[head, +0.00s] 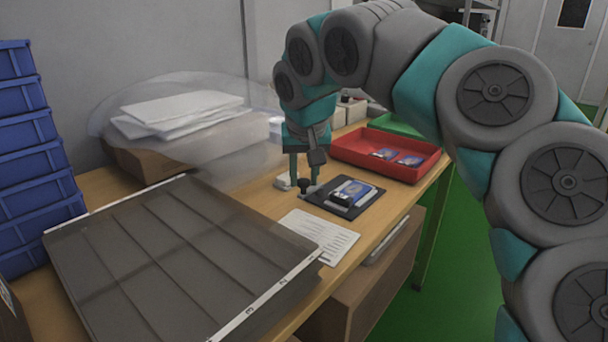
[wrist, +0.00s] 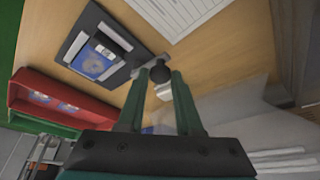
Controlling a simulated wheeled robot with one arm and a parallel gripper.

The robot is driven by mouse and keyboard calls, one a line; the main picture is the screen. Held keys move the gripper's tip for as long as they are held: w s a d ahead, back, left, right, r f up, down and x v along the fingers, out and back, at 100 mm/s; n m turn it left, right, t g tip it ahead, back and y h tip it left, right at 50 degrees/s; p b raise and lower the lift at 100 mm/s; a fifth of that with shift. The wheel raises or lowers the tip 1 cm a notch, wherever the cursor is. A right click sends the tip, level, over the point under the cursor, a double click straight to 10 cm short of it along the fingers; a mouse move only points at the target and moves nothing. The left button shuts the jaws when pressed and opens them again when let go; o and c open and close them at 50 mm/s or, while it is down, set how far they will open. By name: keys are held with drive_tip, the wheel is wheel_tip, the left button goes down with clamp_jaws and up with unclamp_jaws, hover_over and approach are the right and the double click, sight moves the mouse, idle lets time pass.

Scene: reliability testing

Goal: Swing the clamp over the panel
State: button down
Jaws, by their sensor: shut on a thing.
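The clamp's round black knob (wrist: 160,74) is between the fingers of my gripper (wrist: 159,80), which is shut on it. The knob also shows in the head view (head: 304,184), under my gripper (head: 302,178), at the near left edge of the dark fixture plate (head: 320,199). My fingers partly hide the clamp.
A red tray (head: 388,167) with blue-faced pieces stands behind the plate, with a green tray (head: 398,126) beyond. A printed sheet (head: 318,237) lies in front. A large grey translucent board (head: 160,260) fills the left. Blue bins (head: 36,165) are stacked far left.

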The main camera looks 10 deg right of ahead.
idle(0.3)
drive_tip(key=d+n, duration=0.1)
drive_tip(key=n, duration=0.1)
drive_tip(key=s+n+y, duration=0.1)
drive_tip(key=n, duration=0.1)
drive_tip(key=shift+s+d+y, duration=0.15)
drive_tip(key=shift+d+y, duration=0.15)
drive_tip(key=shift+d, duration=0.1)
drive_tip(key=n, duration=0.1)
drive_tip(key=d+n+y, duration=0.1)
drive_tip(key=n, duration=0.1)
drive_tip(key=d+n, duration=0.1)
drive_tip(key=shift+s+d+n+g+y, duration=0.15)
drive_tip(key=shift+s+n+g+y, duration=0.15)
drive_tip(key=shift+n, duration=0.1)
drive_tip(key=d+n, duration=0.1)
drive_tip(key=n, duration=0.1)
drive_tip(key=d+n+g+y, duration=0.1)
drive_tip(key=n, duration=0.1)
drive_tip(key=shift+w+d, duration=0.1)
drive_tip(key=shift+w, duration=0.1)
drive_tip(key=shift+w+d+n+g+y, duration=0.2)
drive_tip(key=shift+d+n+g, duration=0.15)
drive_tip(key=shift+n, duration=0.55)
drive_tip(key=shift+w+d+n+g+y, duration=0.2)
drive_tip(key=shift+d+n+g, duration=0.15)
drive_tip(key=shift+n, duration=0.55)
drive_tip(key=c, duration=0.6)
unclamp_jaws()
drive_tip(key=shift+s+r, duration=0.1)
